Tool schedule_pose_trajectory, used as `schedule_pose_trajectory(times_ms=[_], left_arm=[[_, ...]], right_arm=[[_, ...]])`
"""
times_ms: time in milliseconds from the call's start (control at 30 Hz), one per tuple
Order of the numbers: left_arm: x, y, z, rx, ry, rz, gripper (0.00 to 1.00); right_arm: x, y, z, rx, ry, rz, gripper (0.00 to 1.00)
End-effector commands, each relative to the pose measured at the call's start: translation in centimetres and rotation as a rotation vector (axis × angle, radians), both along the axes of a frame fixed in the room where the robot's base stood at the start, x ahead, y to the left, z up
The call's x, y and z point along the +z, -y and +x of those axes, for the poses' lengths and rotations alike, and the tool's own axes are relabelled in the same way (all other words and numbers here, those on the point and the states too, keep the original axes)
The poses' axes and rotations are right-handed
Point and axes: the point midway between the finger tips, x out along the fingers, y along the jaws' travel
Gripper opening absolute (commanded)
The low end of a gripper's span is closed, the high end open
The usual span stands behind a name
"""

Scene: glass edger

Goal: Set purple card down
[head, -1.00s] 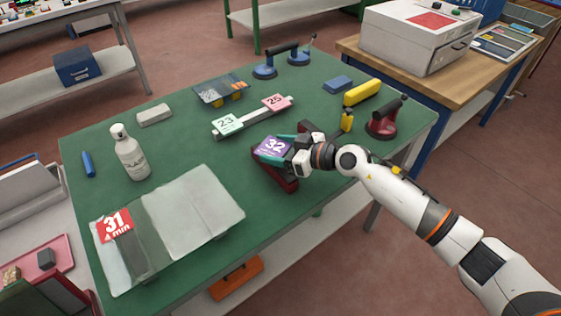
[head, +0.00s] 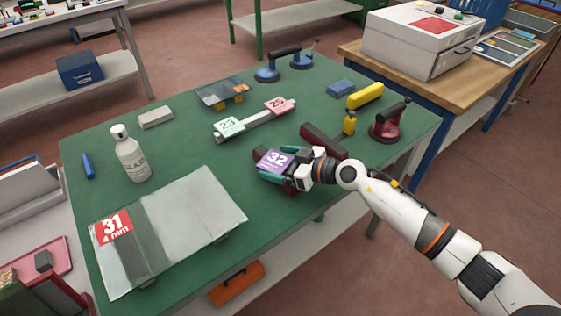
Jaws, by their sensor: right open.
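The purple card (head: 274,160), marked 32, is near the right part of the green table (head: 165,200), face up over a dark red piece that is mostly hidden. My right gripper (head: 280,164) is open, with its teal fingers on either side of the card. I cannot tell whether the fingers touch it or whether it rests fully on what is below. My left gripper is not in view.
A dark red block (head: 325,141) lies just behind the right wrist. A rail with green 23 and pink 25 cards (head: 250,122) is behind. Glass with a red 31 card (head: 195,208) lies front left. A red suction lifter (head: 386,127) stands right.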

Motion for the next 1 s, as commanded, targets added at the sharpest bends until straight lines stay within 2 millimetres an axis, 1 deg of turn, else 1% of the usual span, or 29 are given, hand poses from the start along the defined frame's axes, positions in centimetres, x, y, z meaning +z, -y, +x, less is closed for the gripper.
schedule_pose_trajectory(times_ms=[100, 167, 267, 500, 700, 800, 1000], left_arm=[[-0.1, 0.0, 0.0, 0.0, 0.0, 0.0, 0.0], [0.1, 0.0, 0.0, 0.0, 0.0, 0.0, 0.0], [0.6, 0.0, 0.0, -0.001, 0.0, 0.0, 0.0], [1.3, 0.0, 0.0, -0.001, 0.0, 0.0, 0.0], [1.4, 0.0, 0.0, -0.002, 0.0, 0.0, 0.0], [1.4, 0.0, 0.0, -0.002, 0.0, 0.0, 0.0], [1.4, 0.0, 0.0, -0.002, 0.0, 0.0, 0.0]], right_arm=[[0.3, 0.0, 0.0, 0.001, 0.002, 0.0, 0.89], [0.5, 0.6, -0.3, -0.001, 0.001, -0.002, 0.89], [1.0, 1.9, -1.1, -0.002, -0.001, -0.003, 0.89], [2.4, 6.2, -3.7, -0.002, -0.001, -0.004, 0.89], [3.4, 8.8, -5.4, -0.001, -0.001, -0.002, 0.89], [3.6, 9.5, -5.8, 0.0, 0.001, -0.003, 0.89], [3.8, 9.8, -6.0, 0.0, 0.001, -0.001, 0.89]])
